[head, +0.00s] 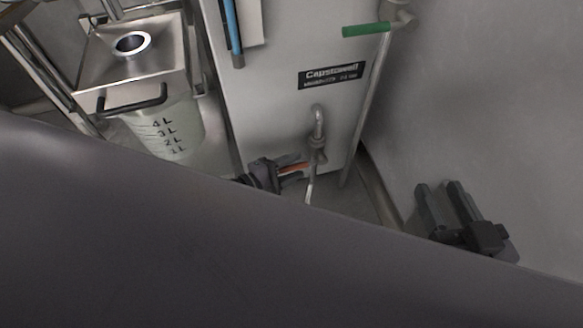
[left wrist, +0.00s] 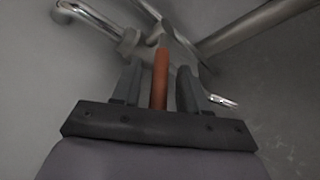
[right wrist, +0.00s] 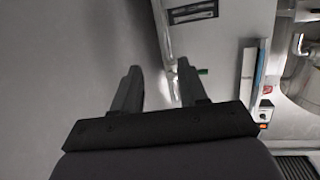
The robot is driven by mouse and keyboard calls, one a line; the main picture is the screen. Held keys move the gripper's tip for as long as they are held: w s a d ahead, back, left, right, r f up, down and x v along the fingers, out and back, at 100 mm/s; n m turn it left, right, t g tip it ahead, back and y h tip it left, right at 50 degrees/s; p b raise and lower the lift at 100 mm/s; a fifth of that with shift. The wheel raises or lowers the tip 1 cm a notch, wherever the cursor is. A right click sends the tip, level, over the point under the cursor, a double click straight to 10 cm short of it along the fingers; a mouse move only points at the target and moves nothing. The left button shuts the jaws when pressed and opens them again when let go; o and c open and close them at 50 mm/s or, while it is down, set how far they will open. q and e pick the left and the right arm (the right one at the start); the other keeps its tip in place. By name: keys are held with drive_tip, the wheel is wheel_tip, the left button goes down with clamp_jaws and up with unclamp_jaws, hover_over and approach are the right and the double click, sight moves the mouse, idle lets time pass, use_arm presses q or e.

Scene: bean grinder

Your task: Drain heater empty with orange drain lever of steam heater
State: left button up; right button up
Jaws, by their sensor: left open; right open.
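The steam heater (head: 285,120) is a tall grey cabinet with a dark label plate. A bent metal drain pipe (head: 318,125) comes out low on its front. The orange drain lever (head: 294,168) sticks out to the left from this pipe. My left gripper (head: 290,168) is open with its fingers at the lever. In the left wrist view, the orange lever (left wrist: 160,80) lies between the two open fingers, with a gap on each side. My right gripper (head: 441,187) is open and empty beside the right wall; it also shows in the right wrist view (right wrist: 157,75).
A clear measuring bucket (head: 168,130) with litre marks stands at the left under a metal tray (head: 95,75). The grey wall (head: 490,90) is close on the right. My own dark body hides the lower foreground.

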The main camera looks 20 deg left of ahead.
use_arm(q)
clamp_jaws()
drive_tip(key=shift+r, duration=0.1)
